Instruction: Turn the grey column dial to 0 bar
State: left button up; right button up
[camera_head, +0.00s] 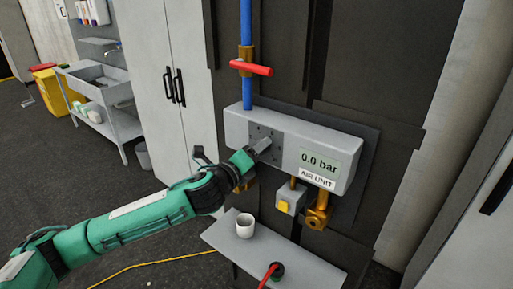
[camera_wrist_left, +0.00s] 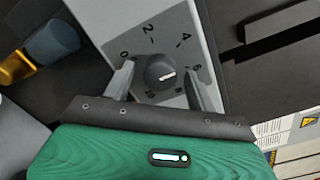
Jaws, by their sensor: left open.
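The grey dial (camera_wrist_left: 160,72) sits on a darker scale plate with printed numbers, including 0, 2 and 4, in the left wrist view. Its white mark points to the right in that view, away from the 0. My left gripper (camera_head: 261,145) is at the front of the grey air unit (camera_head: 345,182); it hides the dial in the head view. In the left wrist view its two fingers stand apart on either side of the dial; I cannot tell whether they touch it. The unit's display (camera_head: 319,162) reads 0.0 bar. My right gripper is not in view.
A red valve handle (camera_head: 251,68) crosses the blue pipe (camera_head: 246,25) above the unit.

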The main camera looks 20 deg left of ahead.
pick_arm(q)
jog(key=shift+w, duration=0.1)
jog(key=shift+c, duration=0.4)
jog(key=c, duration=0.9)
jog(key=shift+n, duration=0.3)
jog(key=shift+n+g+h+p, duration=0.3)
jog(key=shift+n+p, duration=1.6)
jog(key=shift+n, duration=4.45)
jog(key=shift+n+g+h+p, duration=0.1)
jog(key=shift+n+h+p, duration=0.3)
jog(key=shift+n+p, duration=3.75)
jog(key=n+b, duration=0.4)
jog(key=shift+n, duration=0.3)
